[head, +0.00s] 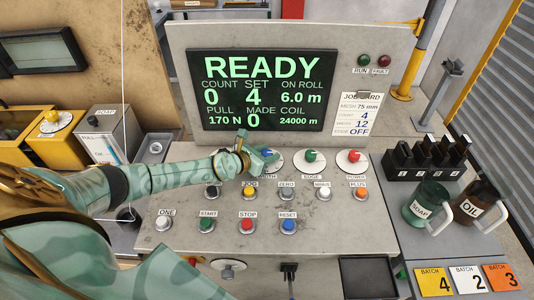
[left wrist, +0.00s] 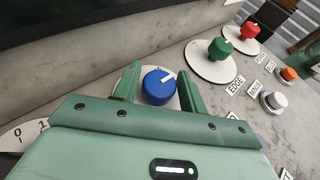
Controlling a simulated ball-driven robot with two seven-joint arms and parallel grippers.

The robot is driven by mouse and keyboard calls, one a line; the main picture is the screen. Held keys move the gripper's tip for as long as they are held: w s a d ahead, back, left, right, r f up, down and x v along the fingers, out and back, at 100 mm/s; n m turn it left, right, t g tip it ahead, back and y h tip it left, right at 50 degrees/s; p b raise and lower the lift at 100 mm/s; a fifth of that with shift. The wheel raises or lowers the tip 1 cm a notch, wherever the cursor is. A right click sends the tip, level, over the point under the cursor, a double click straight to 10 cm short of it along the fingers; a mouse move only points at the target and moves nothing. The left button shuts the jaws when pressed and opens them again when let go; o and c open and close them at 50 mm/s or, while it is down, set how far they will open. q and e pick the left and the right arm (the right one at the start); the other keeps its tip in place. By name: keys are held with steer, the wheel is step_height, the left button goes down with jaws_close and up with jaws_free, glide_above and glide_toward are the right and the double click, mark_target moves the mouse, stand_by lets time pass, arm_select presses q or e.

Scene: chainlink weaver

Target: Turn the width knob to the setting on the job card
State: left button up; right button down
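The blue width knob (head: 267,154) sits on a white dial on the sloped console, mostly behind my left gripper (head: 258,160). In the left wrist view the blue knob (left wrist: 157,88) lies between the two green fingers of my left gripper (left wrist: 160,88). Slim strips of white dial show beside the knob, so the fingers look open around it. A white pointer mark on the knob points up and right; the dial number there is too small to read surely. The job card (head: 357,114) reads mesh 75 mm, count 4, 12 on the third line, and edge OFF. My right gripper is out of view.
The green edge knob (head: 310,156) and the red power knob (head: 354,156) stand to the right. Several push buttons fill the rows below. The screen (head: 262,90) above reads READY. Mugs marked SOAP (head: 424,206) and OIL (head: 474,202) stand at right.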

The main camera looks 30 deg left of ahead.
arm_select(q)
steer(key=c, duration=0.6)
steer(key=shift+o, duration=0.2)
